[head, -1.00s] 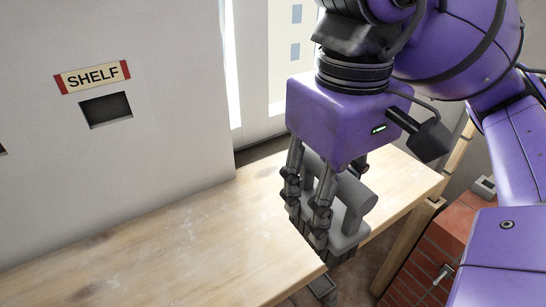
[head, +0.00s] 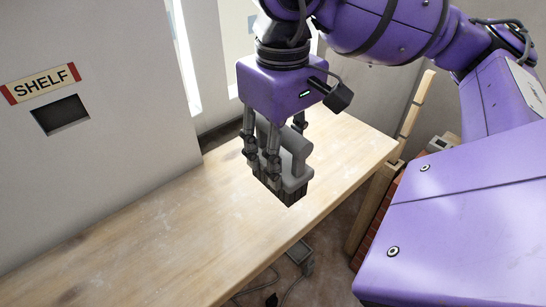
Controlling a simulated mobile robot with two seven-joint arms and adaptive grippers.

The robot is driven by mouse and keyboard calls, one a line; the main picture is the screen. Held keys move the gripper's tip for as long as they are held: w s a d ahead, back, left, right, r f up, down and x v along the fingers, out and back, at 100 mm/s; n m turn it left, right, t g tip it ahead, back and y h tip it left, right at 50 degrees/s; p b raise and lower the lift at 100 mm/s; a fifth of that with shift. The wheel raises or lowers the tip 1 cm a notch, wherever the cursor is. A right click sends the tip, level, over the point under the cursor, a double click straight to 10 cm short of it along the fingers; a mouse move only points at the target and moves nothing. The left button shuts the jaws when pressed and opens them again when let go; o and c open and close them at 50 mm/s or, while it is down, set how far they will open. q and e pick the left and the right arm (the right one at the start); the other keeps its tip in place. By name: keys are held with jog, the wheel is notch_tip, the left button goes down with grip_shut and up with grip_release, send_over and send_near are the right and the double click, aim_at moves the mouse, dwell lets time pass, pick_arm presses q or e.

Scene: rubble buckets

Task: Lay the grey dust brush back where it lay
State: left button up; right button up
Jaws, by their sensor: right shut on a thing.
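The grey dust brush (head: 294,150) has a light grey handle and block with dark bristles below. My right gripper (head: 262,165) is shut on the brush and holds it with the bristles down, over the right part of the wooden bench top (head: 190,228). Whether the bristles touch the wood or hang just above it, I cannot tell. The fingers hide part of the handle. My left gripper is not in view.
A pale wall with a SHELF sign (head: 41,83) and a dark slot (head: 60,114) stands behind the bench at left. The bench top is bare to the left of the brush. Red bricks (head: 378,222) and timber stand beyond its right end. A cable lies on the floor in front.

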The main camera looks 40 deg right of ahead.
jog(key=shift+w+d+f, duration=0.55)
jog(key=shift+w+f, duration=0.6)
jog(key=shift+f, duration=0.5)
jog(key=shift+w+d+f, duration=0.55)
jog(key=shift+w+f, duration=0.65)
jog(key=shift+f, duration=0.4)
jog(key=shift+w+d+f, duration=0.55)
jog(key=shift+w+f, duration=0.6)
jog(key=shift+f, duration=0.5)
jog(key=shift+f, duration=0.35)
jog(key=o, duration=1.5)
jog(key=shift+c, duration=0.2)
